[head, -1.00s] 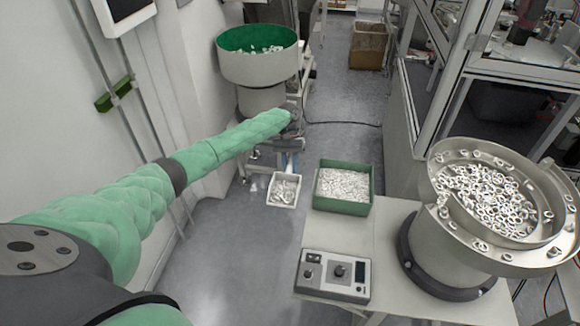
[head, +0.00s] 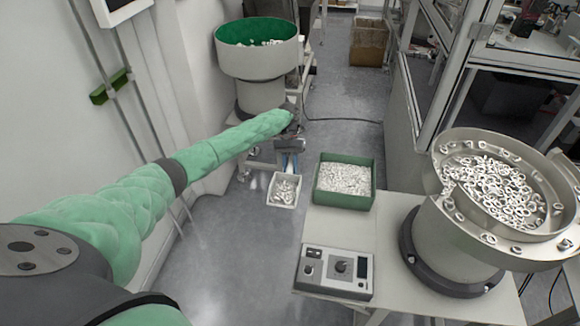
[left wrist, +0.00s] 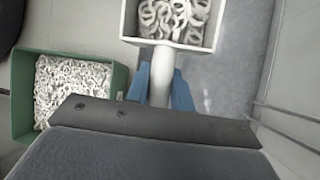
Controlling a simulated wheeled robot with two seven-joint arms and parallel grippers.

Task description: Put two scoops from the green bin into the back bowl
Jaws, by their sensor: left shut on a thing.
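My left gripper (head: 290,160) is shut on the handle of a white scoop (head: 284,190). The left wrist view shows the blue fingers (left wrist: 161,88) on either side of the pale handle, and the scoop's square tray (left wrist: 178,40) holding a heap of white ring-like parts. The green bin (head: 345,198) is full of small white parts and stands on the table, right of the scoop; it also shows in the left wrist view (left wrist: 22,115). The back bowl (head: 258,66), grey with a green inside, stands beyond the gripper and holds some white parts. My right gripper is not in view.
A feeder bowl (head: 505,262) full of rings stands on the right of the light table (head: 385,240). A control box (head: 333,274) sits at the table's front. A wall lies left of my arm. Grey floor is open beyond the table.

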